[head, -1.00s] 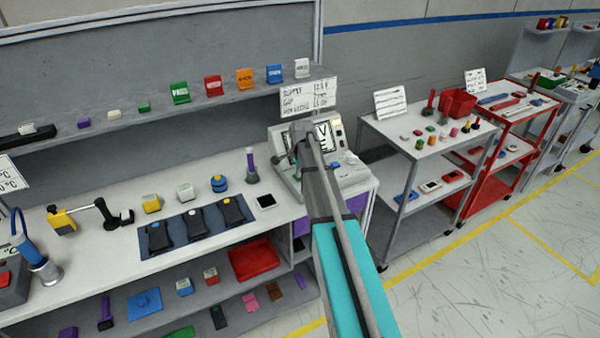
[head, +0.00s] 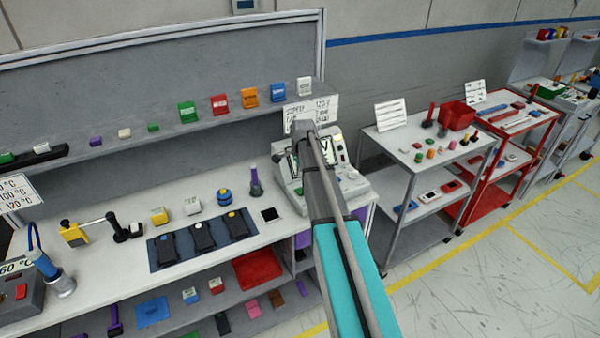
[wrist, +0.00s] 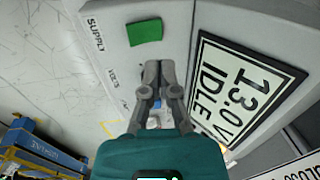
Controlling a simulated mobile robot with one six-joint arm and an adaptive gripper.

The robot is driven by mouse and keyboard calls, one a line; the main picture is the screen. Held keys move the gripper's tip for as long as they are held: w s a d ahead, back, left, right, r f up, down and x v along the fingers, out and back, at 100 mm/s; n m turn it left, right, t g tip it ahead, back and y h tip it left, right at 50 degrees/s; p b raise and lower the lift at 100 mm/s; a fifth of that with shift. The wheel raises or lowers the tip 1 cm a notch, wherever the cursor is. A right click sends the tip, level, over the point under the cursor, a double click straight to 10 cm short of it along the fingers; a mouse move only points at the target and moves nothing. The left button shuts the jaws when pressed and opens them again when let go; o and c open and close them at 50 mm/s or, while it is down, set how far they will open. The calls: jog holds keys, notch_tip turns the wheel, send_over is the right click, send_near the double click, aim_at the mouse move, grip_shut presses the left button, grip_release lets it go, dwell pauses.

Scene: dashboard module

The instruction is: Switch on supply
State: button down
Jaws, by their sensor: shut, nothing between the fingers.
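The supply unit is a pale grey box (head: 354,186) at the right end of the bench in the head view, partly hidden behind my arm. In the wrist view its panel (wrist: 105,55) carries the words SUPPLY and VOLTS. A green rectangular button (wrist: 145,31) sits just beyond my fingertips. Its display (wrist: 243,88) reads 13.0 V IDLE. My gripper (wrist: 160,66) is shut and empty over the panel, close to the green button; I cannot tell whether it touches the panel. Below the fingers, part of the panel is hidden by my gripper.
A grey cart (head: 400,160) with small parts stands to the right. Floor is clear in front.

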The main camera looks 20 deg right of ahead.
notch_tip(320, 180, up, 7)
jog(key=w+p, duration=0.1)
jog(key=p, duration=0.5)
jog(key=shift+w+f, duration=0.1)
dwell(0.6)
jog(key=s+a+f+n+b, duration=0.2)
jog(key=s+a+n, duration=0.3)
jog(key=s, duration=0.4)
jog(key=s+a+f+n+g+b, duration=0.1)
jog(key=s+a+f+n+b, duration=0.1)
jog(key=s+a+n, duration=0.4)
jog(key=s+a+f+n+b, duration=0.2)
jog(key=s+a+n, duration=0.4)
jog(key=s, duration=0.6)
jog(key=shift+s+a+f+g, duration=0.3)
jog(key=shift+s+a+f, duration=0.1)
jog(key=shift+a, duration=0.4)
